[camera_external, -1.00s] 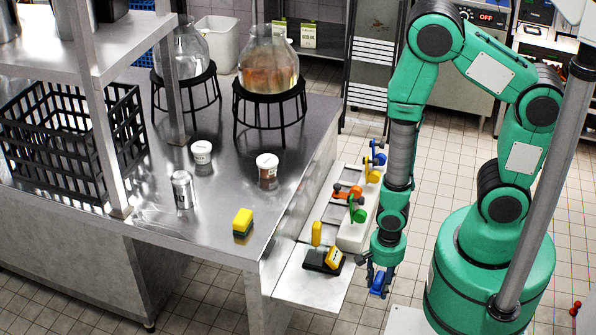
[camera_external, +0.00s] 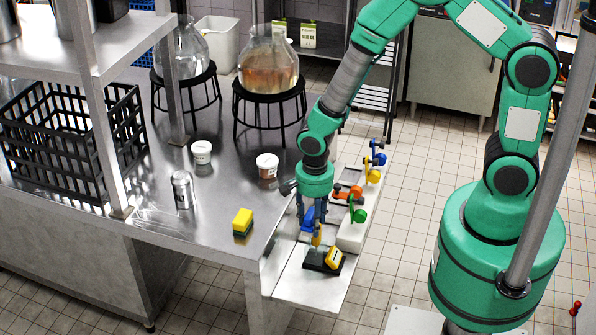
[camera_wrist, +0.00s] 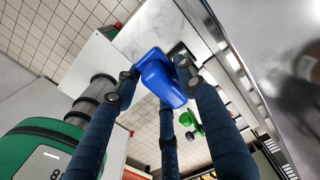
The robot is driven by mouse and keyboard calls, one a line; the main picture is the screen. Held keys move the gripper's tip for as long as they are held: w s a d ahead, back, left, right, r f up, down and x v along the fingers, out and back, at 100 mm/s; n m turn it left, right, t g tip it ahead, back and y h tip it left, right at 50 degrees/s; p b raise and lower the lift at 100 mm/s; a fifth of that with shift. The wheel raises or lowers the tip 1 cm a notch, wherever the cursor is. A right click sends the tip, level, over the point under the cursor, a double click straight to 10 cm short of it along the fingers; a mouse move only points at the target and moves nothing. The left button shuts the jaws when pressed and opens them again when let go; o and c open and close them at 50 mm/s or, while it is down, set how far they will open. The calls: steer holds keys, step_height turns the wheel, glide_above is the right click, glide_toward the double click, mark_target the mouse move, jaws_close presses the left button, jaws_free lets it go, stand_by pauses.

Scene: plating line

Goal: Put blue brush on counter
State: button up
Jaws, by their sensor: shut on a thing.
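The blue brush (camera_external: 308,218) is held between the fingers of my gripper (camera_external: 312,225) in the external view. It also shows in the wrist view, where the blue brush (camera_wrist: 162,80) sits between my dark fingertips. My gripper points down and is shut on it. The fingers partly hide it in the external view. The steel counter (camera_external: 215,210) lies just left of my gripper, with its right edge close by. In the external picture, my gripper overlaps the lower shelf beside the counter; its exact height is hard to tell.
A yellow and green sponge (camera_external: 242,221), a metal can (camera_external: 183,190) and two white-lidded cups (camera_external: 267,162) stand on the counter. A black and yellow device (camera_external: 325,260) lies on the lower shelf. Coloured handled items (camera_external: 358,208) line the right. Bare counter lies between sponge and can.

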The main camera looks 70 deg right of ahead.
steer(key=w+d+r+p, duration=0.2)
steer(key=w+r+p, duration=0.1)
steer(key=w+r, duration=0.5)
steer(key=shift+w+d+r, duration=0.15)
steer(key=shift+d+r, duration=0.05)
steer(key=shift+r, duration=0.5)
glide_above(236, 195)
steer(key=shift+f, duration=0.75)
steer(key=shift+f, duration=1.75)
steer(key=shift+f, duration=0.2)
